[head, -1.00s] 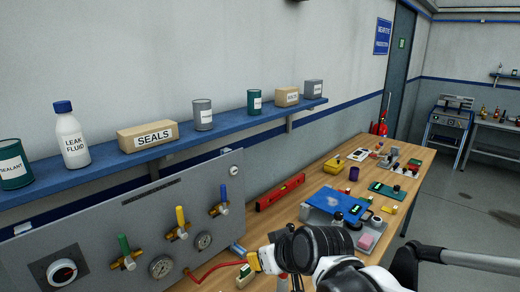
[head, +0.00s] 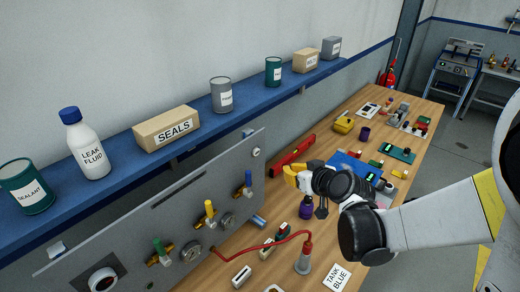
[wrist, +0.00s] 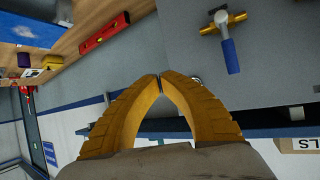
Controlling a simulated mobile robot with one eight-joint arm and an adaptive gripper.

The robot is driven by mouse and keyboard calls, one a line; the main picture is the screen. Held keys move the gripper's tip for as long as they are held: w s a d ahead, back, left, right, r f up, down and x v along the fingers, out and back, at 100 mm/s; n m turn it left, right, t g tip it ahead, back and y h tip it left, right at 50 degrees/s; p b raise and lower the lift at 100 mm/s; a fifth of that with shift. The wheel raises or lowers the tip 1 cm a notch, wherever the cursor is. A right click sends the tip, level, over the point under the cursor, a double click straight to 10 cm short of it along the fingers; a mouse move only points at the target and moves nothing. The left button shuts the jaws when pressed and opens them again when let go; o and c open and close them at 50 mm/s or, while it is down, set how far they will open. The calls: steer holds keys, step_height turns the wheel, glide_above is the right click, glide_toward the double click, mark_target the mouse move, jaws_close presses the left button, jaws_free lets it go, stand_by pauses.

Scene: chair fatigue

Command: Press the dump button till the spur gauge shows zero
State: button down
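The grey panel (head: 150,235) carries a green, a yellow and a blue valve handle (head: 248,180), and two small gauges, one (head: 227,220) below the blue handle and one (head: 192,252) near the green; needles are too small to read. A small round fitting (head: 256,152) sits at the panel's upper right corner; I cannot tell whether it is the dump button. My gripper (head: 288,172) is right of the panel, apart from it. In the wrist view its yellow fingers (wrist: 160,77) meet at the tips, empty, before the panel; the right finger partly hides a small round part (wrist: 197,79).
A blue shelf (head: 235,118) with bottles, cans and boxes runs above the panel. A red level (head: 293,150) lies on the workbench behind my gripper. A red hose (head: 262,244) runs from the panel to a grey-red cylinder (head: 304,258) below my gripper.

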glide_toward(260, 154)
steer(key=w+f, duration=0.3)
steer(key=shift+w+a, duration=0.45)
steer(key=shift+a, duration=0.35)
steer(key=shift+w+a, duration=0.1)
stand_by(1.0)
steer(key=shift+w+a, duration=0.2)
steer(key=shift+a, duration=0.05)
steer(key=shift+w+a, duration=0.2)
steer(key=shift+a, duration=0.05)
stand_by(0.7)
stand_by(0.4)
steer(key=shift+s+d+b, duration=0.4)
steer(key=shift+s+d, duration=0.1)
steer(key=shift+d, duration=0.1)
